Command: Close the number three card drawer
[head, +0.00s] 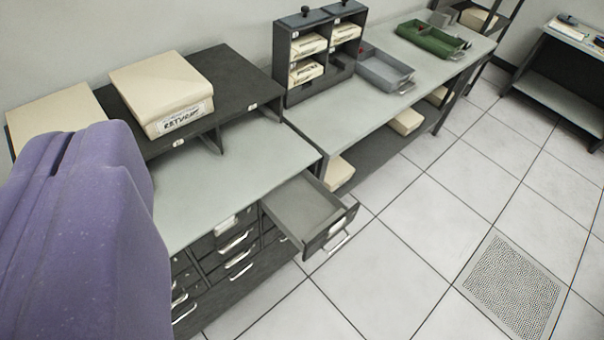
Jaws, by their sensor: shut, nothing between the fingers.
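One card drawer (298,205) is pulled well out of the dark cabinet (262,280) under the grey worktop. It looks empty inside. Its front has a pale label and a bar handle (339,243), and it faces the lower right. I cannot read its number. Several other drawers, with silver handles (238,272), sit shut to its left and below. My gripper's fingers are not in view. A large purple part of my own body fills the left edge and hides the left of the cabinet.
A cream box marked RETURN (163,90) sits on the dark shelf (232,76) above the worktop. A card rack (281,65), a grey tray (384,70) and a green tray (428,38) stand on the bench behind. The tiled floor (385,265) before the open drawer is clear.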

